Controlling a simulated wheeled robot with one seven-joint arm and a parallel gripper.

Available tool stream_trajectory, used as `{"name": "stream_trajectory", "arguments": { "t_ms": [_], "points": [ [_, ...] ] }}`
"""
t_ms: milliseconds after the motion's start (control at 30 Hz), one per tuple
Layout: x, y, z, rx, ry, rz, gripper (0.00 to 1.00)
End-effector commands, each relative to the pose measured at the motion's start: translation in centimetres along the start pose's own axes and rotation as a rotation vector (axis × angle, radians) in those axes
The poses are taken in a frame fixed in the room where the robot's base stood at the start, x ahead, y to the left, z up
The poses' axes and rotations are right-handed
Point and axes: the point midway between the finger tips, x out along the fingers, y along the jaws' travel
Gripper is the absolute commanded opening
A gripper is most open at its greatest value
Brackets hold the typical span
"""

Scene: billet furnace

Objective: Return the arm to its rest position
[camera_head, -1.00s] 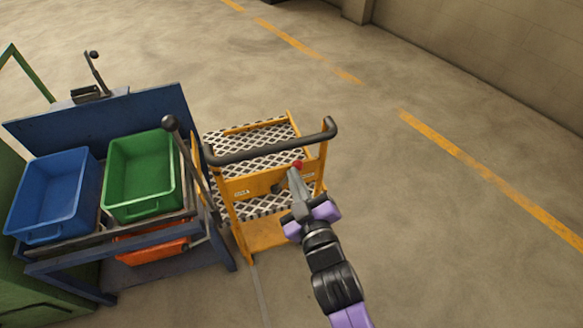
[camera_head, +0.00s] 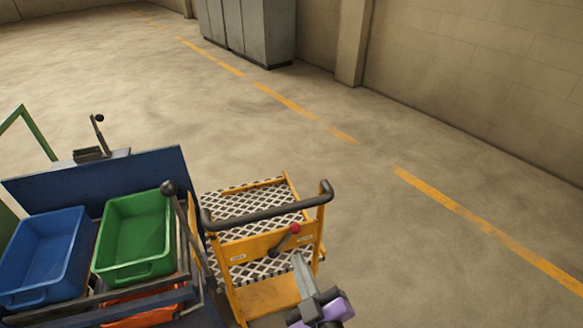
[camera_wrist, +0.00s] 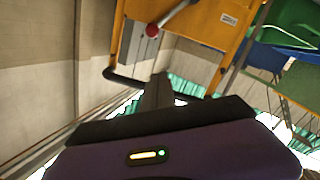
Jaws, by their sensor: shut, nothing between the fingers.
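My gripper (camera_head: 300,268) is at the lower middle of the head view, with its grey fingers pointing up toward the yellow cart. It is shut and empty. In the wrist view its fingers (camera_wrist: 157,92) are together, in front of the cart's black handle. The yellow cart (camera_head: 268,296) has checker-plate steps, a black push handle (camera_head: 262,213) and a red-knobbed lever (camera_head: 294,229). The red knob also shows in the wrist view (camera_wrist: 152,30), just above the fingertips. Most of my arm is below the head view's edge.
A blue workbench (camera_head: 160,170) at left carries a blue bin (camera_head: 45,250) and a green bin (camera_head: 135,240), with an orange bin (camera_head: 145,310) below. A black-knobbed lever (camera_head: 168,188) stands beside the cart. Grey cabinets (camera_head: 245,30) stand far back. The floor at right is clear.

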Motion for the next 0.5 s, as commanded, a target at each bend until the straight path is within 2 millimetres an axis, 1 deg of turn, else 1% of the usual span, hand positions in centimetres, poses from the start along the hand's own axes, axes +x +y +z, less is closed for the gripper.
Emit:
{"name": "stream_trajectory", "arguments": {
  "t_ms": [133, 233, 267, 333, 467, 500],
  "points": [
    [0.0, 0.1, -0.3, 0.024, 0.012, 0.003, 0.0],
    [-0.2, 1.2, -2.1, 0.082, 0.064, 0.023, 0.0],
    [-0.8, 1.7, -2.7, 0.11, 0.083, 0.032, 0.0],
    [-2.7, 2.3, -2.7, 0.171, 0.096, 0.044, 0.0],
    [-6.7, 3.4, -2.0, 0.266, 0.096, 0.067, 0.0],
    [-8.1, 3.7, -1.8, 0.292, 0.092, 0.074, 0.0]
  ]
}}
